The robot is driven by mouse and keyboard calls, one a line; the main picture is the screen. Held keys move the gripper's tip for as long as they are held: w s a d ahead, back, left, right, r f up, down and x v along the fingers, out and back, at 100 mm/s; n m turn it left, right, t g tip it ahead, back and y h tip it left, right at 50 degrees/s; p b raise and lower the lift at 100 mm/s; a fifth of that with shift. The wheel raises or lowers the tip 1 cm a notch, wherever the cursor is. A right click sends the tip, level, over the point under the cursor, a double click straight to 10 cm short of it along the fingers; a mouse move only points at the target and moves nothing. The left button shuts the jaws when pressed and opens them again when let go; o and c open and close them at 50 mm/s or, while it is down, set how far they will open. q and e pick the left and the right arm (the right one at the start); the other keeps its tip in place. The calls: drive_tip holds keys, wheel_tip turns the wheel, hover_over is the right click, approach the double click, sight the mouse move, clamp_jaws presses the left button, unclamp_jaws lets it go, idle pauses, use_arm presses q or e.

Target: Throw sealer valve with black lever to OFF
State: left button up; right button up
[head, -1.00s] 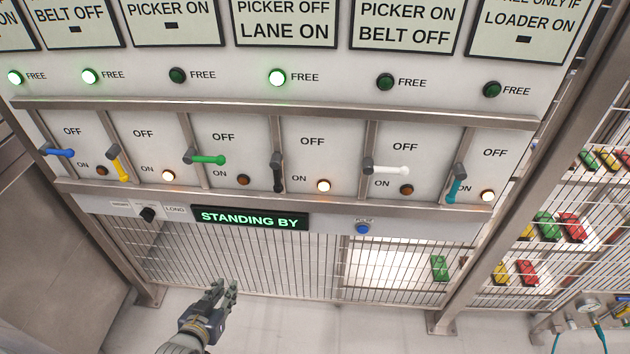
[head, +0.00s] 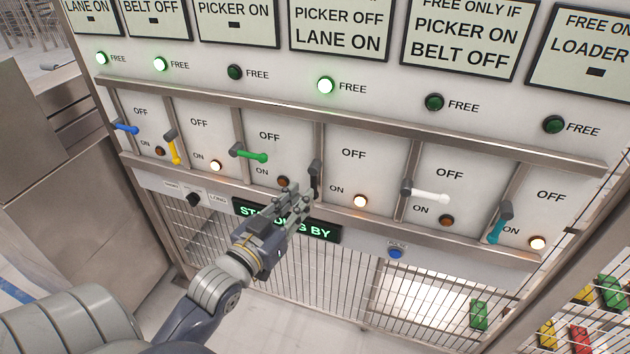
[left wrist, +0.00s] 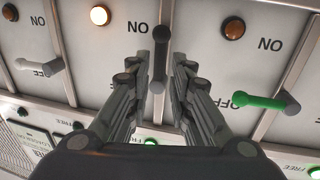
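The black lever (head: 315,181) hangs down toward ON on the valve panel, under the "PICKER OFF LANE ON" sign (head: 340,30). The green FREE lamp (head: 325,85) above it is lit, and so is the amber lamp (head: 360,201) at its lower right. My left gripper (head: 300,200) is at the panel just below the lever. In the left wrist view, which looks upside down, the black lever (left wrist: 158,65) stands between the two open fingers (left wrist: 160,72). Gaps show on both sides of it. My right gripper is out of view.
The green lever (head: 250,154) is to the left and the white lever (head: 427,195) to the right. Metal divider strips and the lower rail (head: 430,235) border the valve bays. The "STANDING BY" display (head: 325,232) is partly hidden behind my gripper.

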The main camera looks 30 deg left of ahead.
sight(312, 186)
use_arm(q)
drive_tip(key=w+p, duration=0.1)
drive_tip(key=w, duration=0.5)
drive_tip(key=shift+w, duration=0.3)
clamp_jaws()
